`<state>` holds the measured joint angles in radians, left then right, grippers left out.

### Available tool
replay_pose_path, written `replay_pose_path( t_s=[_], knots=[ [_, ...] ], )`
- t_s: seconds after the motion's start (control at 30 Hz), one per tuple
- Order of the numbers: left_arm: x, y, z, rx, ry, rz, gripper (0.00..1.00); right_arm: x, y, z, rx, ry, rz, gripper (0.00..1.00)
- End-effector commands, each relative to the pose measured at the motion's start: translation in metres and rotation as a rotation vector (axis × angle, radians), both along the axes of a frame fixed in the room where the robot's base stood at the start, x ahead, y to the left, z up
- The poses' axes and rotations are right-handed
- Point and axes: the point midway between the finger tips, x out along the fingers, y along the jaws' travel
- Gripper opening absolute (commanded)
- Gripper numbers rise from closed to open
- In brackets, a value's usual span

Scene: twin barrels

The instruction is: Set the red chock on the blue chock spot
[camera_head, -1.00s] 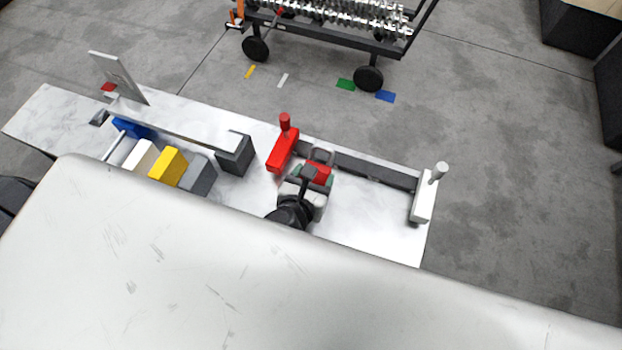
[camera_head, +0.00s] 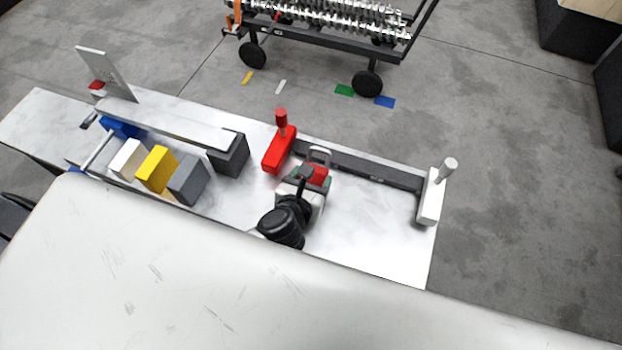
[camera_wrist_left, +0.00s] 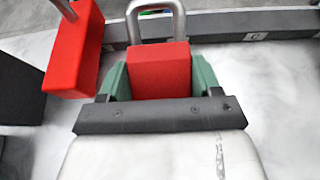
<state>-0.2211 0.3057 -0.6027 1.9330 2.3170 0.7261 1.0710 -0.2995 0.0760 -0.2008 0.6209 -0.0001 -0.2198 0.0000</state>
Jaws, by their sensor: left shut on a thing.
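The red chock (camera_wrist_left: 158,72) is a red block held between the green finger pads of my left gripper (camera_wrist_left: 160,80) in the left wrist view. In the head view the red chock (camera_head: 317,173) shows at the tip of my left gripper (camera_head: 313,177), above the white bench and beside its dark rail. My left gripper is shut on it. A grey loop (camera_wrist_left: 155,22) rises just behind the chock; I cannot tell whether it belongs to it. The blue spot (camera_head: 385,102) is a flat patch on the floor near the cart's wheel. My right gripper is not in view.
A red block with a post (camera_head: 278,151) stands close left of the gripper, and a white one (camera_head: 431,200) at the bench's right end. Several coloured blocks stand left. A wheeled cart (camera_head: 322,38) is beyond. Green (camera_head: 344,90), white and yellow patches lie on clear floor.

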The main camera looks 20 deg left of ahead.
Motion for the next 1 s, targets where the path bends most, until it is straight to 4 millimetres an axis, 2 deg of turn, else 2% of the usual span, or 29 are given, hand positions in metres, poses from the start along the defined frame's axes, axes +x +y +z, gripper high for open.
replay_pose_path(
  t_s=[0.07, 0.1, 0.27, 0.6, 0.77, 1.0],
  knots=[
    [0.000, 0.000, -0.003, -0.001, -0.001, 0.000, 0.24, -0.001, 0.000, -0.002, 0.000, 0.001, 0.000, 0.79],
    [0.000, 0.000, -0.004, 0.000, 0.001, 0.000, 0.65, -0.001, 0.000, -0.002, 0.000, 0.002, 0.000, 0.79],
    [0.000, 0.000, -0.003, 0.000, 0.001, 0.000, 0.89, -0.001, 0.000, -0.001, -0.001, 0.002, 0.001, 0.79],
    [0.000, 0.000, 0.002, 0.001, 0.000, 0.000, 0.89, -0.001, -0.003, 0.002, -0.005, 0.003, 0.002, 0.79],
    [-0.023, 0.001, 0.008, 0.000, 0.002, -0.001, 0.89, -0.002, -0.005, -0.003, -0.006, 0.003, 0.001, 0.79],
    [-0.072, 0.002, 0.027, -0.002, 0.004, -0.001, 0.89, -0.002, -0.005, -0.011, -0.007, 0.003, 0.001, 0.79]
  ],
)
